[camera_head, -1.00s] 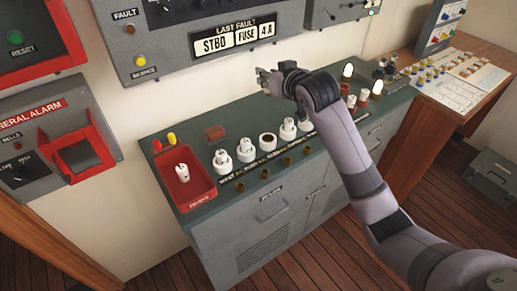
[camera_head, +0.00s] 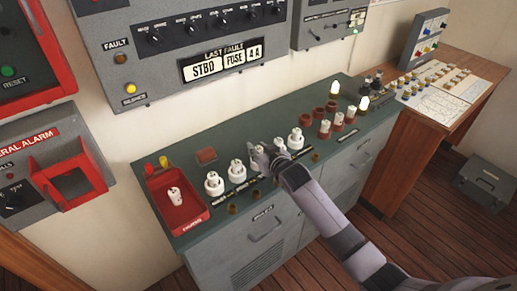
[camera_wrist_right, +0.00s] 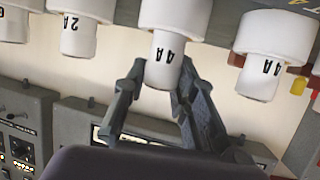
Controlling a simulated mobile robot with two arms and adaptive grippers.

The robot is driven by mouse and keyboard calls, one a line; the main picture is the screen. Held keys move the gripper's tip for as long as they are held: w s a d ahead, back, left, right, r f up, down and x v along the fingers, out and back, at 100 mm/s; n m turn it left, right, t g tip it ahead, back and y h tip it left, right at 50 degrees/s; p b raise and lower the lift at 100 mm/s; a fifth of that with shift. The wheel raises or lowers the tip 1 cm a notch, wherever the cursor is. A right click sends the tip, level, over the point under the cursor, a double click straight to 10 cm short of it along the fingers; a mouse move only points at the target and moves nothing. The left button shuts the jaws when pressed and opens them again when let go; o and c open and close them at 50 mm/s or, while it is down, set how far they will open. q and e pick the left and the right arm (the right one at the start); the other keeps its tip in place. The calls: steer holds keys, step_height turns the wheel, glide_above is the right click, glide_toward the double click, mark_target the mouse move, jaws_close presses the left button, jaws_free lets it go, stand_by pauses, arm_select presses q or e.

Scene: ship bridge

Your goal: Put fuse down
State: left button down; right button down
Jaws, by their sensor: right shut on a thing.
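My right gripper (camera_head: 257,160) is at the row of white fuse holders on the grey-green cabinet top. It is shut on a white fuse marked 4A, which shows between its fingers in the wrist view (camera_wrist_right: 166,58). The fuse sits in line with the row, at the third place from the left; whether it is fully seated is hidden. White fuses stand on either side (camera_head: 237,171) (camera_head: 279,146). A neighbouring fuse (camera_wrist_right: 262,75) in the wrist view also reads 4A. Another white fuse (camera_head: 175,196) lies in the red tray (camera_head: 190,219). My left gripper is out of view.
The fault panel (camera_head: 222,63) above reads STBD, FUSE, 4A. Red-and-white fuses (camera_head: 338,122) and two lit lamps (camera_head: 363,104) stand farther right on the cabinet (camera_head: 300,211). A wooden desk (camera_head: 400,140) adjoins on the right.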

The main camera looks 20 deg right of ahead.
steer(key=shift+f, duration=0.25)
steer(key=shift+f, duration=0.3)
steer(key=c, duration=1.3)
jaws_free()
steer(key=shift+r, duration=0.1)
steer(key=shift+r, duration=0.4)
steer(key=shift+b+v, duration=0.75)
steer(key=shift+v, duration=5.2)
